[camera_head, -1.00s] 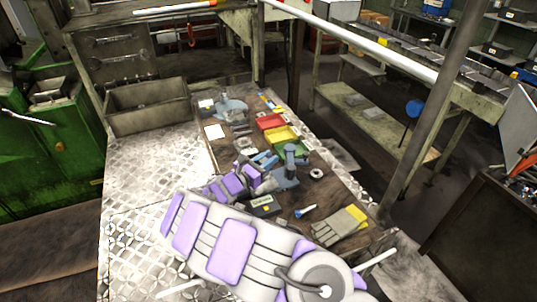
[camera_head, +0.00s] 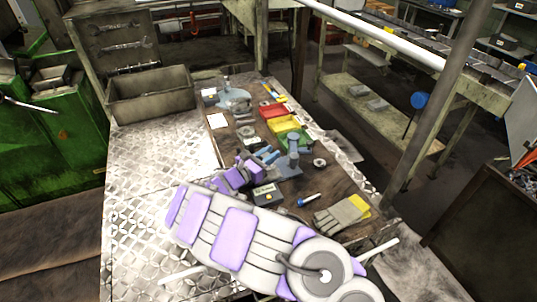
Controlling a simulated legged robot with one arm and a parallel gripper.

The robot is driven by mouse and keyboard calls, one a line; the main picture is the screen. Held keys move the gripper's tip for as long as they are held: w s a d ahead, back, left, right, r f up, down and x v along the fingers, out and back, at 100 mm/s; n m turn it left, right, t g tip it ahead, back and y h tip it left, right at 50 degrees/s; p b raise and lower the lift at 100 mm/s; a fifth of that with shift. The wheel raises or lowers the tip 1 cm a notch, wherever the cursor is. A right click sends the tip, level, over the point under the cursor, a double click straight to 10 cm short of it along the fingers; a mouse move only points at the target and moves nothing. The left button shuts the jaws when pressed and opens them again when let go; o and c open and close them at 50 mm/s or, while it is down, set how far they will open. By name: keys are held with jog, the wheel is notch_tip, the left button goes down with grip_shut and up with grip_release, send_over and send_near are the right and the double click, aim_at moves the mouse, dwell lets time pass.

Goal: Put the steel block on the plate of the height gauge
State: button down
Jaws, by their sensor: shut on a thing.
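The height gauge (camera_head: 293,148) is a blue-grey post standing on a flat plate (camera_head: 288,170), right of the middle of the workbench. My arm reaches up from the bottom of the view. My gripper (camera_head: 256,167) is just left of the gauge's plate, small and partly hidden by my purple and grey arm links. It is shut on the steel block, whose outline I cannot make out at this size. I cannot tell the height of the gripper above the bench.
A black box (camera_head: 267,194) lies in front of the gauge, with a blue-handled tool (camera_head: 308,200) and gloves (camera_head: 341,214) to the right. Red (camera_head: 272,110) and yellow (camera_head: 283,124) trays stand behind. A metal bin (camera_head: 150,97) is at back left. The bench's left side is clear.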

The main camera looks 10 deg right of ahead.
jog(key=shift+f, duration=0.4)
jog(key=c, duration=0.8)
grip_release()
jog(key=shift+c, duration=0.2)
jog(key=shift+a, duration=0.1)
jog(key=p+v, duration=0.3)
jog(key=v, duration=1.4)
jog(key=shift+a, duration=0.1)
jog(key=shift+s, duration=0.1)
jog(key=shift+s, duration=0.1)
